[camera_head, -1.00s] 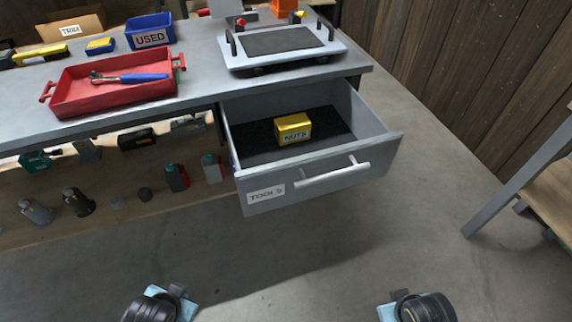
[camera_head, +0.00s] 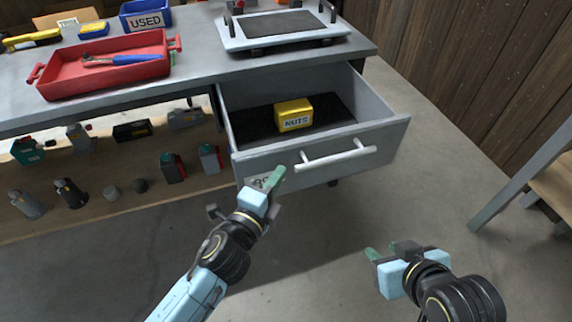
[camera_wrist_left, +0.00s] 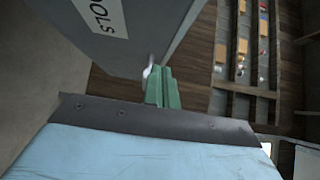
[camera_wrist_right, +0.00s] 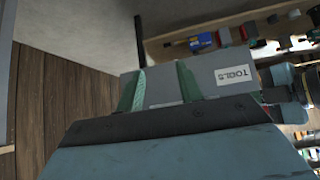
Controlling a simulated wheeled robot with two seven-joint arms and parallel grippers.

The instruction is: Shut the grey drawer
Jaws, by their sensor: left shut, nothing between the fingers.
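The grey drawer (camera_head: 330,158) is pulled out from under the workbench, with a white bar handle (camera_head: 336,155) on its front and a yellow NUTS box (camera_head: 294,114) inside on a dark liner. My left gripper (camera_head: 277,178) is shut and empty, in front of the left part of the drawer front, over the TOOLS label; whether it touches cannot be told. The drawer front also shows in the left wrist view (camera_wrist_left: 130,50). My right gripper (camera_head: 384,251) is open and empty, below and in front of the drawer. The right wrist view shows the drawer front (camera_wrist_right: 215,78) beyond its parted fingers.
On the workbench top (camera_head: 200,75) sit a red tray (camera_head: 105,75) with a blue-handled ratchet, a blue USED bin (camera_head: 146,17) and a grey plate with handles (camera_head: 282,30). A lower shelf (camera_head: 100,215) holds several tools. A wooden-topped table (camera_head: 555,185) stands at right.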

